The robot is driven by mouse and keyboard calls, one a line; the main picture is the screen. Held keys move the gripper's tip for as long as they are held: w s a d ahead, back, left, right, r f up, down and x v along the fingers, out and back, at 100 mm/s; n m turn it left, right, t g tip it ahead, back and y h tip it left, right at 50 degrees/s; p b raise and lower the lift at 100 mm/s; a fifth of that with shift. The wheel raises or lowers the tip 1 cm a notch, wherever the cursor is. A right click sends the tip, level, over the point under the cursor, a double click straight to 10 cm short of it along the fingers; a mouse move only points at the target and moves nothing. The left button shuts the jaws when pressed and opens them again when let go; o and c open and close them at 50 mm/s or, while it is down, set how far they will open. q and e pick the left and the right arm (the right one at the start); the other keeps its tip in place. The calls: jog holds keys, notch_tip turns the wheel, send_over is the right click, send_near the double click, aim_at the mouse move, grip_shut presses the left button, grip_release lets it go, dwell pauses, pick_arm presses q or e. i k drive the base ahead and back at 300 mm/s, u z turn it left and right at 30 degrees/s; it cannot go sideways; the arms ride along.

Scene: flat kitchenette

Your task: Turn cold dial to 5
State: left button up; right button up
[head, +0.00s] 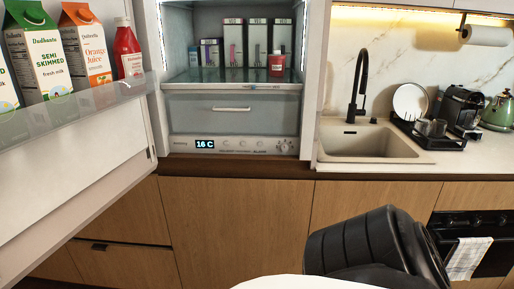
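The open fridge shows its control panel (235,147) below the drawer. A lit display (204,144) on the panel reads what looks like 16 C. A small round dial (284,146) sits at the panel's right end; its marks and setting are too small to read. Several small round buttons lie between display and dial. Neither of my grippers shows its fingers. A black ribbed part of my arm is at the lower right, well below and apart from the dial.
The fridge door (80,170) stands open at the left, with cartons and a red bottle (128,52) in its shelf. The drawer (232,115) above the panel is shut. A sink (375,142) and counter are at the right. The space before the panel looks clear.

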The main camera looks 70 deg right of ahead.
aim_at(284, 147)
jog(key=z, duration=0.85)
jog(key=i, duration=1.1)
jog(key=z, duration=1.2)
